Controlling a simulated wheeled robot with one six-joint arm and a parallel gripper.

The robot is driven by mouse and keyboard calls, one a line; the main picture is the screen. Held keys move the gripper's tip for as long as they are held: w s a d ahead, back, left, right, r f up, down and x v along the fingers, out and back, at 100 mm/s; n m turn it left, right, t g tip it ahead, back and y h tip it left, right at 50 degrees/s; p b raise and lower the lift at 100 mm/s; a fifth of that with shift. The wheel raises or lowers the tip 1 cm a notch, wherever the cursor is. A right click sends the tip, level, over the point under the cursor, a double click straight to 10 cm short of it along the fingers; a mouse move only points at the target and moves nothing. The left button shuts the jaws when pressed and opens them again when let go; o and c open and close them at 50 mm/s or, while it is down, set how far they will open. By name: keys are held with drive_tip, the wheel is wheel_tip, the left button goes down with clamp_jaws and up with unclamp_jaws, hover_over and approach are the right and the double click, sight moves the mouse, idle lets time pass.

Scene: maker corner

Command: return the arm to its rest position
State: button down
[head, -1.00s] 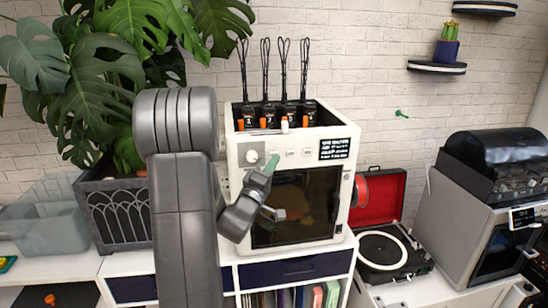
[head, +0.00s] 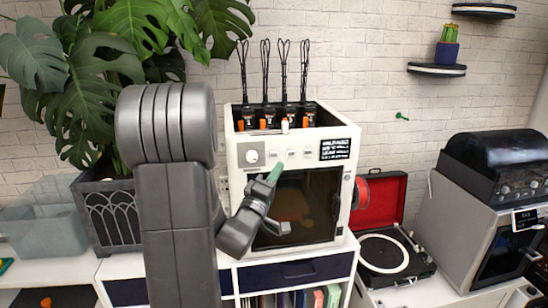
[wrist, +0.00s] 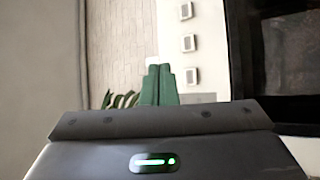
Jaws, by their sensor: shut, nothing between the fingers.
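My gripper (head: 275,173) is in front of the upper left of the white 3D printer's front, near its row of buttons. Its green fingers show together and empty in the wrist view (wrist: 159,85). The large grey links of my arm rise at the left of the head view and hide part of the planter and cabinet. The printer (head: 345,150) stands upright with a dark door window. I cannot tell whether the fingertips touch its front.
A planter (head: 115,218) with a big-leaved plant stands left of the printer. An open record player (head: 385,250) with a red lid is to the right. A grey oven-like machine (head: 460,225) stands farther right. A cabinet (head: 295,272) carries the printer.

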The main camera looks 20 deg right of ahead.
idle(0.4)
drive_tip(key=p, duration=0.1)
drive_tip(key=w+p, duration=0.1)
drive_tip(key=p, duration=0.1)
drive_tip(key=shift+w+d+r, duration=0.2)
drive_tip(key=shift+w+r, duration=0.05)
drive_tip(key=shift+p, duration=0.55)
drive_tip(key=s, duration=0.1)
drive_tip(key=s+b, duration=0.1)
drive_tip(key=s, duration=0.1)
drive_tip(key=s+a+b, duration=0.1)
drive_tip(key=s, duration=0.1)
drive_tip(key=shift+s+a+f, duration=0.1)
drive_tip(key=shift+s+f, duration=0.05)
drive_tip(key=shift+f, duration=0.1)
